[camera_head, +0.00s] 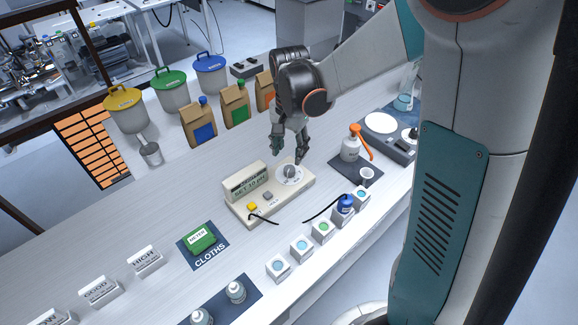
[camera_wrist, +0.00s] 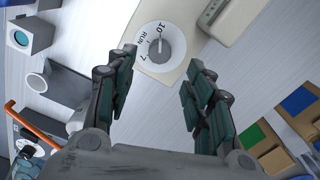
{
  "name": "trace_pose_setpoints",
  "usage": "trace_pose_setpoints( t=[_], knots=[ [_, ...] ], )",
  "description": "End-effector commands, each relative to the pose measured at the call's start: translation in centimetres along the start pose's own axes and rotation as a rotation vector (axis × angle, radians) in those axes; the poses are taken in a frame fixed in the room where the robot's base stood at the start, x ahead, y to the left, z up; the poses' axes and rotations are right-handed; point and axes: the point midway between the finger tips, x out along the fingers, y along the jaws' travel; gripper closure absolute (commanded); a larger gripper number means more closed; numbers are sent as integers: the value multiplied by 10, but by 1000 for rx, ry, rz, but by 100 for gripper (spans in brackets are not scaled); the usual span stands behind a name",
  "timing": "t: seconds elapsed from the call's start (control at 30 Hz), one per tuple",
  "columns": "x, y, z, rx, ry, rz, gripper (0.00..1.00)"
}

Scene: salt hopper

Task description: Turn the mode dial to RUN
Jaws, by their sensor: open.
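The mode dial (camera_head: 290,173) is a grey knob on a white disc at the right end of a beige meter (camera_head: 245,208). In the wrist view the dial (camera_wrist: 154,47) shows the marks RUN, 10 and 7. The knob's mark appears to point toward 10, and the meter's display seems to read SET 10 pH. My gripper (camera_head: 287,150) is open and empty, just above and behind the dial. In the wrist view my gripper (camera_wrist: 162,62) has its two fingers spread either side of the dial's near edge. I see no contact with the knob.
A dark mat with an orange-nozzled bottle (camera_head: 351,144) is right of the meter. Paper bags (camera_head: 235,106) stand behind. A green cloth packet (camera_head: 201,238) lies at left.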

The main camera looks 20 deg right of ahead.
Motion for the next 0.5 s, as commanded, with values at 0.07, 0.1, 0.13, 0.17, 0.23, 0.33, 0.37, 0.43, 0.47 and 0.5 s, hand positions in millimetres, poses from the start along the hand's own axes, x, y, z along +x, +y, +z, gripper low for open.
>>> trace_pose_setpoints(
  t=[0.07, 0.1, 0.13, 0.17, 0.23, 0.33, 0.37, 0.43, 0.47, 0.5],
  knots=[
    [19, 0, 0, 0, 0, 0, 52],
    [26, 0, 0, 0, 0, 0, 52],
    [32, 0, 0, 0, 0, 0, 52],
    [37, 0, 0, 0, 0, 0, 52],
    [47, 0, 0, 0, 0, 0, 52],
    [58, 0, 0, -1, 0, 0, 52],
    [60, 0, 0, -1, 0, 0, 52],
    [65, 0, 0, -1, 0, 0, 52],
    [66, 0, 0, -1, 0, 0, 52],
    [68, 0, 0, -1, 0, 0, 52]
  ],
)
